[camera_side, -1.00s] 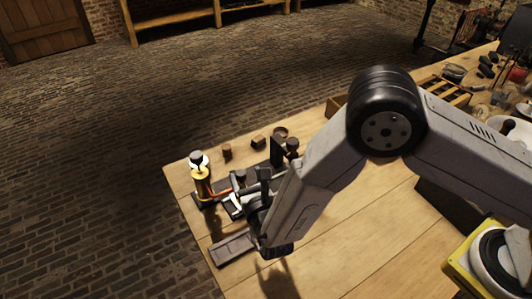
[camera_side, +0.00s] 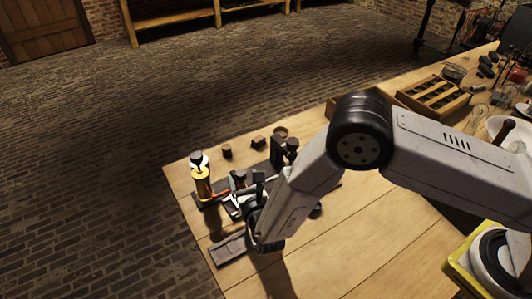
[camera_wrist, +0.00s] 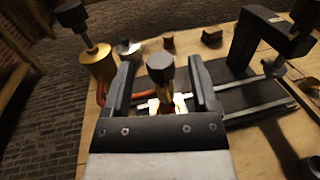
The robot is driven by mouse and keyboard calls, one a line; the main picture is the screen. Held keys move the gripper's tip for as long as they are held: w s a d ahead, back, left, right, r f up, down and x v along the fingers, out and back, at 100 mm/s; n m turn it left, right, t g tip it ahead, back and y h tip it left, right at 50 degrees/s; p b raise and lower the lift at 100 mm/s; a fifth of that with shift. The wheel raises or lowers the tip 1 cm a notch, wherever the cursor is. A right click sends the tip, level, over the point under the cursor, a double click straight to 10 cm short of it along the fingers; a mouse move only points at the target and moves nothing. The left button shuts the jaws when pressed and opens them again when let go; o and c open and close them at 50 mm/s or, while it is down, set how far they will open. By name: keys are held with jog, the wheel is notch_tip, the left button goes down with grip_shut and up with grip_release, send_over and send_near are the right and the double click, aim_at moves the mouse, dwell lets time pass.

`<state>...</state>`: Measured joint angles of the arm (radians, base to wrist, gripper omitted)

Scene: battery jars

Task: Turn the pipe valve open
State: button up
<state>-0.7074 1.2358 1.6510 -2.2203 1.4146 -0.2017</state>
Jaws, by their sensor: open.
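A dark round knob (camera_wrist: 160,66) on a short brass stem, which looks like the valve, stands between my fingers in the wrist view. My gripper (camera_wrist: 161,76) is open, with one finger on each side of the knob and visible gaps. In the side view my gripper (camera_side: 250,190) is low over the dark fixture, and the knob (camera_side: 238,177) shows just beyond it. A reddish pipe (camera_wrist: 142,95) runs by the stem. A brass cylinder (camera_wrist: 97,66) with a dark cap stands to the left; it shows in the side view (camera_side: 202,183). The stem's foot is partly hidden.
A dark upright clamp-like post (camera_wrist: 248,42) stands right of my fingers, close to the gripper. Small brown blocks (camera_side: 258,142) sit along the table's back edge. A flat grey tray (camera_side: 228,249) lies in front.

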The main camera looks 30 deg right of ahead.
jog(key=shift+w+d, duration=0.25)
jog(key=shift+w, duration=0.85)
jog(key=shift+w+d, duration=0.2)
jog(key=shift+w, duration=0.9)
grip_shut()
